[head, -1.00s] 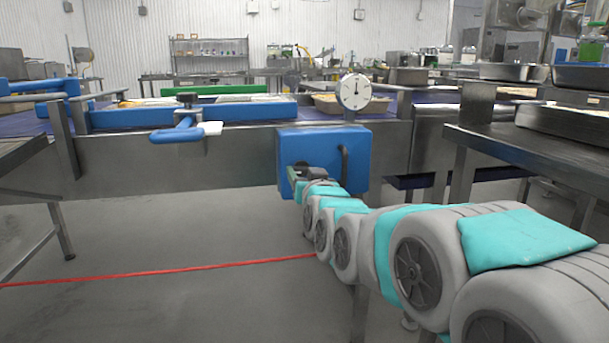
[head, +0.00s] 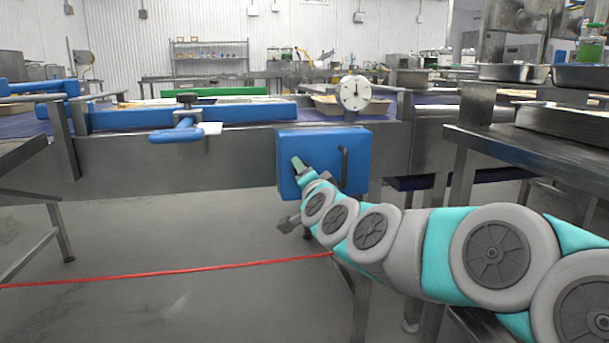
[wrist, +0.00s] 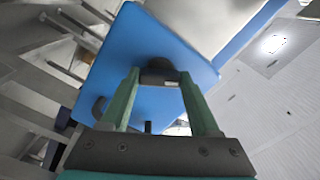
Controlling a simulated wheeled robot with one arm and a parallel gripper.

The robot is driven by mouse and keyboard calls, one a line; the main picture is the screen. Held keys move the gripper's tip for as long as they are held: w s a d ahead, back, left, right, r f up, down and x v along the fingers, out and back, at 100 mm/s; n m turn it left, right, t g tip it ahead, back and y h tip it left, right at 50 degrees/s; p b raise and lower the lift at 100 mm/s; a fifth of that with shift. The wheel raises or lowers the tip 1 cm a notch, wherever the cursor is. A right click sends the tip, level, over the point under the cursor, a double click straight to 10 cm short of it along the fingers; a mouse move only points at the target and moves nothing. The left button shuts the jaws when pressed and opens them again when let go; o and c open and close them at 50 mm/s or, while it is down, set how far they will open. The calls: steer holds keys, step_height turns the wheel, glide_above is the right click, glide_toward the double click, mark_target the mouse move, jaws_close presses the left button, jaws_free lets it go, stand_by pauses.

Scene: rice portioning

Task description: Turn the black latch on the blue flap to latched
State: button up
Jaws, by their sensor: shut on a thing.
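The blue flap (head: 325,142) hangs on the front of the steel conveyor frame in the head view. It fills the upper middle of the wrist view (wrist: 150,38), appearing tilted. The black latch (wrist: 160,67) shows in the wrist view between the tips of my green fingers. My gripper (wrist: 160,76) is shut on the latch. In the head view my gripper (head: 297,162) lies against the left part of the flap, pointing up and left, and the latch cannot be made out there. I cannot tell the latch's exact angle.
A curved black handle (head: 343,167) is on the flap's right side. A round white dial (head: 354,93) stands above the flap. A blue lever with a white end (head: 180,132) sticks out to the left. A steel table (head: 530,150) stands on the right.

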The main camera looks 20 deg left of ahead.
steer(key=m, duration=0.6)
steer(key=shift+f, duration=0.1)
stand_by(0.6)
steer(key=o, duration=1.4)
steer(key=shift+c, duration=0.2)
steer(key=v, duration=0.8)
steer(key=shift+a, duration=0.1)
